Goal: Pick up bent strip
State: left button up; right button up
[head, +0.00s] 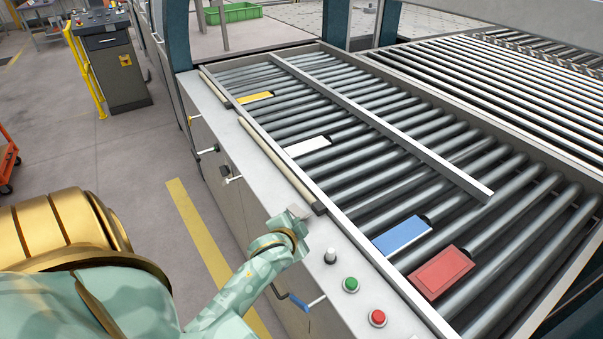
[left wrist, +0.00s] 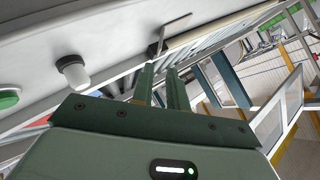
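The bent strip (left wrist: 163,37) is a thin grey L-shaped piece on the light machine ledge in the left wrist view, with one leg standing up. In the head view a small grey piece (head: 298,211), which looks like this strip, shows at the end of my left arm. My left gripper (left wrist: 160,70) has two dark green fingers with a gap between them and nothing seen held. The strip is just beyond the fingertips; I cannot tell whether they touch it. In the head view the fingers are mostly hidden behind the wrist. My right gripper is not in view.
The ledge (head: 222,99) carries a grey-white knob (head: 330,256), a green button (head: 351,285) and a red button (head: 377,318). A long rail (head: 277,160) runs along it. Yellow, white, blue (head: 402,236) and red (head: 441,272) blocks lie on the roller bed.

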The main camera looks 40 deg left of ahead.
aim_at(307, 217)
pick_arm(q)
jog(key=x, duration=0.4)
jog(key=shift+w+a+f+b, duration=0.15)
jog(key=shift+w+f+b, duration=0.05)
jog(key=shift+w+b, duration=0.1)
jog(key=shift+w+f, duration=0.15)
jog(key=b+x, duration=0.1)
jog(key=x, duration=0.4)
jog(key=shift+r, duration=0.2)
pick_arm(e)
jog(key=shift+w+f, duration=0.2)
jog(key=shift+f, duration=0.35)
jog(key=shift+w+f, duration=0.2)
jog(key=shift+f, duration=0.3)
pick_arm(q)
grip_shut()
